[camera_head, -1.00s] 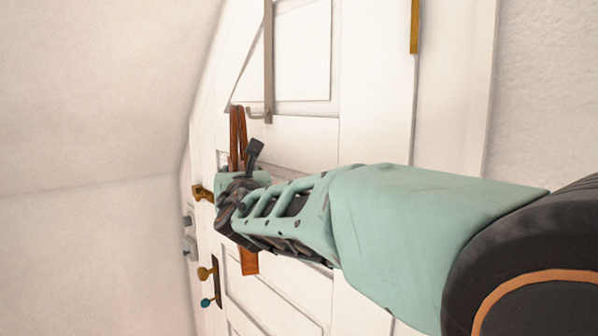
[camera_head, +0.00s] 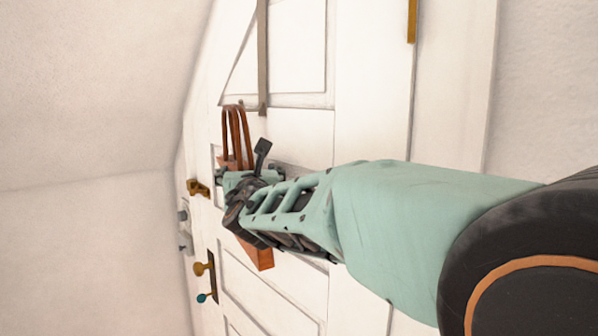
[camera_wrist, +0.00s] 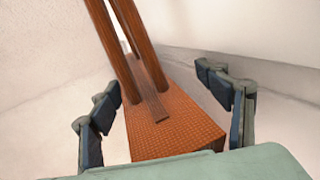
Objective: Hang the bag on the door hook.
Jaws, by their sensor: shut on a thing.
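The bag (camera_wrist: 170,118) is orange-brown and woven, with long brown handles. In the head view its handles (camera_head: 237,135) rise above my gripper (camera_head: 240,182), and a lower corner shows below. My gripper hides most of the bag's body. In the wrist view, the fingers of my gripper (camera_wrist: 165,98) stand on either side of the bag and hold it. The door hook is a grey metal strap (camera_head: 262,58) hanging down the door. The handle tops are close to its lower end; I cannot tell whether they are around the prong.
The white panelled door (camera_head: 300,125) stands behind the bag. A brass knob (camera_head: 198,187) and a brass handle plate (camera_head: 211,272) are at its left. A sloped white ceiling (camera_head: 85,80) closes off the left side.

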